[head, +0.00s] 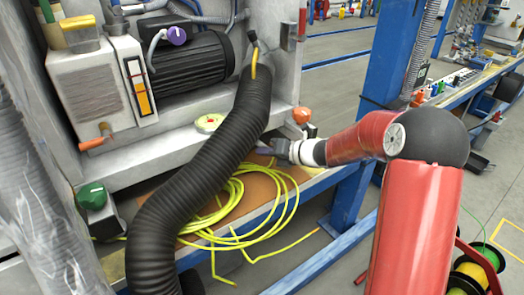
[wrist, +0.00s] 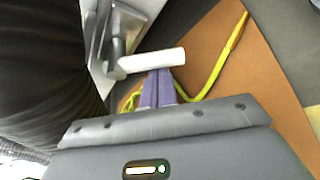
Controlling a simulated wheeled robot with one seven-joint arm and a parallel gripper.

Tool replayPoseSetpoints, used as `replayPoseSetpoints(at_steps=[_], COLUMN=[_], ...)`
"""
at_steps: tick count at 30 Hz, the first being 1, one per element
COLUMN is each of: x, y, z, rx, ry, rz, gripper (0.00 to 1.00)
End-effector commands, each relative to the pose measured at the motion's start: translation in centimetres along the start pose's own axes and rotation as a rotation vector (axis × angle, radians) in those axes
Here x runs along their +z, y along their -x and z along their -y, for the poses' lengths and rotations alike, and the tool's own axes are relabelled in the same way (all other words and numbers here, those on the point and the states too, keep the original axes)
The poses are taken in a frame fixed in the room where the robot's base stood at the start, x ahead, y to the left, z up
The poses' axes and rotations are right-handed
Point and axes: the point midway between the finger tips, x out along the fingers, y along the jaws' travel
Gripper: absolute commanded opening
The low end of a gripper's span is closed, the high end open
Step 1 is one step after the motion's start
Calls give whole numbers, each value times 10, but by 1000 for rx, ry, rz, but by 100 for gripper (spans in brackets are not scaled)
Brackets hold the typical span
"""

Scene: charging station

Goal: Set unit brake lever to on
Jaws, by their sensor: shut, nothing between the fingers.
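My gripper (head: 268,149) is at the front edge of the unit, just right of the black hose, with its fingers together and nothing between them. In the wrist view its purple fingers (wrist: 159,88) point at a white cylindrical handle (wrist: 152,61) on a grey metal bracket (wrist: 112,38). The fingertips are at the handle's lower side; I cannot tell if they touch it. This handle looks like a lever, but no label is readable. In the head view it is not clearly visible. An orange-handled lever (head: 96,143) is at the left of the unit.
A thick black corrugated hose (head: 205,150) crosses close to the left of my gripper. Coiled yellow cable (head: 235,215) lies on the brown board below. An orange knob (head: 301,115) is just above my gripper, and a green knob (head: 91,196) is lower left. A blue post (head: 385,60) stands right.

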Motion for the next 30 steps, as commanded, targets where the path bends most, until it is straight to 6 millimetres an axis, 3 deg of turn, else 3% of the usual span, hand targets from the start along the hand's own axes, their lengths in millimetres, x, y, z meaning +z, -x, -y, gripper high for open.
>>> replayPoseSetpoints(at_steps=[18, 30], x=[21, 30], y=[12, 17], z=[0, -5], rx=[-286, -395], ry=[491, 672], rz=[3, 3], gripper=[0, 0])
